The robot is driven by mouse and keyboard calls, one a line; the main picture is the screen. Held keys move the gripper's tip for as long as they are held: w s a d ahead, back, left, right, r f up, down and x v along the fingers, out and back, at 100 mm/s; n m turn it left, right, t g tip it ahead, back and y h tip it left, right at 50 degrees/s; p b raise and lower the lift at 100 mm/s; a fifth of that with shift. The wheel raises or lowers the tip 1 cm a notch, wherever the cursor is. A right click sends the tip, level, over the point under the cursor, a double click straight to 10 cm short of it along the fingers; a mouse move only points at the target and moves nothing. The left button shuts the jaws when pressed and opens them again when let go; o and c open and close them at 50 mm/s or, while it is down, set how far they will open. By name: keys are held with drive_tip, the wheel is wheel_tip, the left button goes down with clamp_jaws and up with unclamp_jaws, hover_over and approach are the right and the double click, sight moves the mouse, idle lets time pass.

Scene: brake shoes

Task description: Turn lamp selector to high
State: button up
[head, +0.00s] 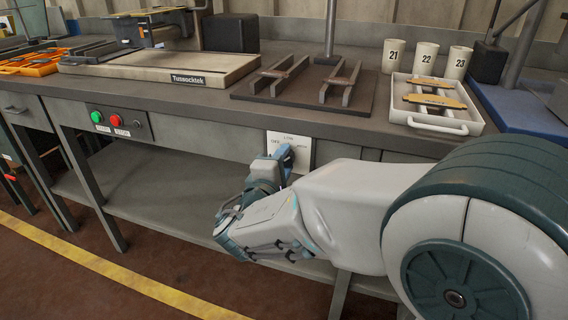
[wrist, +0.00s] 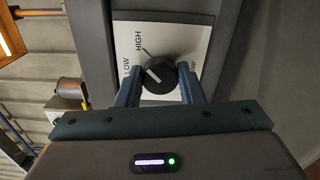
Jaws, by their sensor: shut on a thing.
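The lamp selector is a round black knob (wrist: 160,76) on a white label plate (wrist: 185,38) in the wrist view. The plate reads LOW at the left and HIGH at the top left; a further label at the right is partly hidden. The knob's white pointer line slants toward the upper left, roughly between LOW and HIGH. My gripper (wrist: 160,70) is shut on the knob, one finger on each side. In the head view my gripper (head: 284,160) is at the plate (head: 302,150) on the bench front; the knob is hidden there.
A panel with a green button (head: 97,116) and a red button (head: 115,120) is to the left. The workbench (head: 215,100) above carries a metal rack (head: 330,90), a white tray (head: 440,123) and numbered cups (head: 426,60). A lower shelf (head: 150,190) runs below.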

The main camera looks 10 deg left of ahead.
drive_tip(key=o, duration=1)
drive_tip(key=shift+s, duration=0.1)
drive_tip(key=s+a+p, duration=0.1)
drive_tip(key=s+p, duration=0.1)
drive_tip(key=s, duration=1.1)
drive_tip(key=shift+s+p, duration=0.3)
drive_tip(key=shift+p, duration=0.05)
